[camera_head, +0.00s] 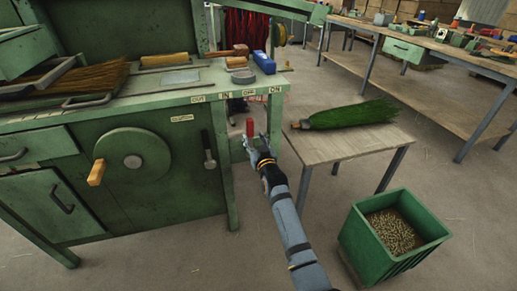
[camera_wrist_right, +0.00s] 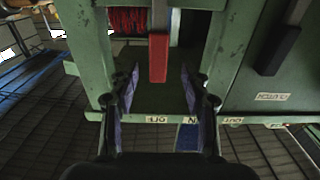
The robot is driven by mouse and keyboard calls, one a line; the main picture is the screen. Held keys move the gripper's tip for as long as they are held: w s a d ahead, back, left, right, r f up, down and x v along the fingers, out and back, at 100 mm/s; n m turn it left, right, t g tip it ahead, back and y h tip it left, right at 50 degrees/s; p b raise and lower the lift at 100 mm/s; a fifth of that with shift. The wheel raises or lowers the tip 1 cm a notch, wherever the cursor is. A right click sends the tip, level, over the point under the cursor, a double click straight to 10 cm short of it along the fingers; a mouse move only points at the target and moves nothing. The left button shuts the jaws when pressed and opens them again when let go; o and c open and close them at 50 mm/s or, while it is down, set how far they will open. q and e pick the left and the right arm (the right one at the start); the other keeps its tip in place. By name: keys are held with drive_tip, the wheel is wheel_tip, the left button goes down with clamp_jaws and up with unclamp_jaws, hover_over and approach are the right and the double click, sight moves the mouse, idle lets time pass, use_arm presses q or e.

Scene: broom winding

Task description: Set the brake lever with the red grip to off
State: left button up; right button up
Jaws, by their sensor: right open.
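The brake lever's red grip (camera_head: 249,127) stands upright in the head view, in front of the green machine's right end, below the small edge labels (camera_head: 248,92). My right gripper (camera_head: 256,141) is open at the red grip, coming from below. In the right wrist view the red grip (camera_wrist_right: 158,57) lies between the two spread fingers (camera_wrist_right: 161,75), with a gap on each side. It is not clasped. The lever's lower part and pivot are hard to make out. My left gripper is not in view.
A dark-handled lever (camera_head: 208,155) hangs left of the red grip and also shows in the wrist view (camera_wrist_right: 278,50). A crank wheel (camera_head: 132,155) is further left. A small table (camera_head: 345,143) with a green broom head (camera_head: 352,114) and a green bin (camera_head: 365,240) stand right.

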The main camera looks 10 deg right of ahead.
drive_tip(key=s, duration=0.8)
drive_tip(key=shift+d, duration=0.15)
